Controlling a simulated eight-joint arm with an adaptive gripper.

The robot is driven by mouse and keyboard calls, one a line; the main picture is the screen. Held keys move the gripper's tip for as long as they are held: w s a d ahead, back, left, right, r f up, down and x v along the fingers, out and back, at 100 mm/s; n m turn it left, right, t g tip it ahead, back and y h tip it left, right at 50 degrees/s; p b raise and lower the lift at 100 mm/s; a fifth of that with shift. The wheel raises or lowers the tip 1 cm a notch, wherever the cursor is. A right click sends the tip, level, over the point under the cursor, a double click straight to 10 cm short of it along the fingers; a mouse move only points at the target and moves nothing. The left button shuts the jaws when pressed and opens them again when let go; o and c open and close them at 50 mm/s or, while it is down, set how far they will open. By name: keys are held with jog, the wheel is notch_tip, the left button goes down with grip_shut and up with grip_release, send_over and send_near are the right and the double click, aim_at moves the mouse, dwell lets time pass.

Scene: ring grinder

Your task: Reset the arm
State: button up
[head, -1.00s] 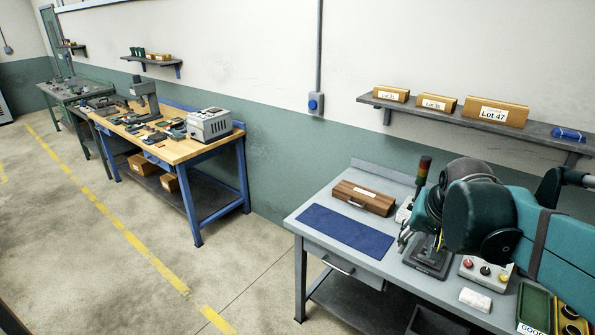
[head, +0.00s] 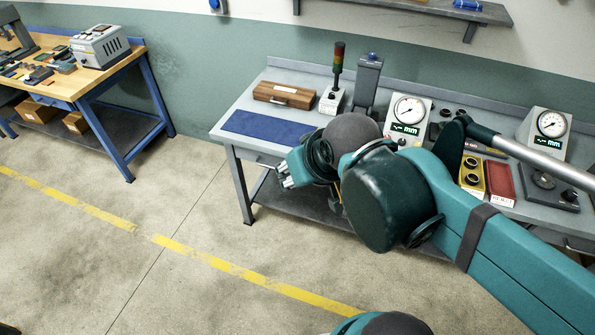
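My arm reaches across from the right in the head view, in front of the grey workbench (head: 226,128). My gripper (head: 284,176) is at the left end of the arm, in front of the bench's front edge and below the blue mat (head: 265,128) in the picture. Only part of it shows past the wrist. The fingers are small here, and I cannot tell whether they are open or shut. I see nothing held in it.
On the bench stand a wooden case (head: 284,95), a signal light (head: 337,68), a dial gauge (head: 408,112), a second gauge (head: 550,125), a yellow tray (head: 471,177) and a red tray (head: 500,181). A wooden-topped table (head: 84,82) stands left. The floor in front is open.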

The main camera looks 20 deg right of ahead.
jog(key=shift+f, duration=0.1)
dwell(0.3)
notch_tip(320, 180, down, 8)
jog(key=b, duration=0.8)
jog(key=shift+f+b, duration=0.25)
jog(key=shift+b, duration=0.15)
dwell(0.6)
